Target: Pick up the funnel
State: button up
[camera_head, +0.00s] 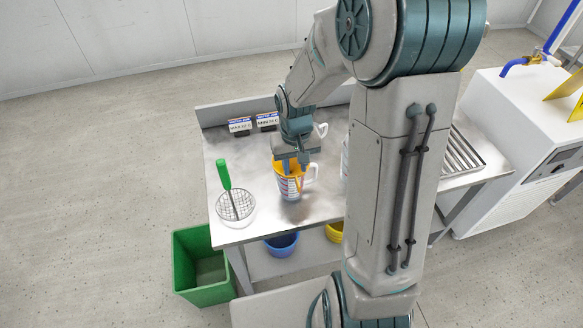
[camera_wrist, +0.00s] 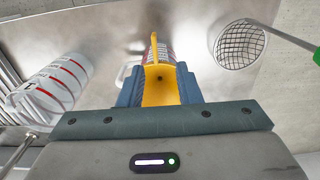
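The yellow-orange funnel (camera_head: 281,168) sits in the mouth of a white measuring jug (camera_head: 290,188) with printed markings, near the front of the steel table. In the wrist view the funnel (camera_wrist: 160,92) shows between my blue fingers, with a dark hole at its middle and a tab towards the top. My gripper (camera_head: 295,163) points down at the funnel, and its fingers (camera_wrist: 162,88) stand on both sides of the visible yellow part. The fingers overlap the funnel's sides in the picture. I cannot tell whether they press on it.
Another marked jug (camera_wrist: 52,92) stands nearby. Small labelled signs (camera_head: 240,125) stand behind. Blue (camera_head: 282,246) and yellow tubs are below; a green bin (camera_head: 200,275) is on the floor.

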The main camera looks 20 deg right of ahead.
aim_at(297, 179)
jog(key=shift+s+d+f+p, duration=0.15)
jog(key=shift+f+p, duration=0.1)
jog(key=shift+f, duration=1.45)
jog(key=shift+w+d+f+p, duration=0.15)
jog(key=shift+f+p, duration=0.1)
jog(key=shift+f, duration=1.4)
jog(key=shift+s, duration=0.1)
grip_shut()
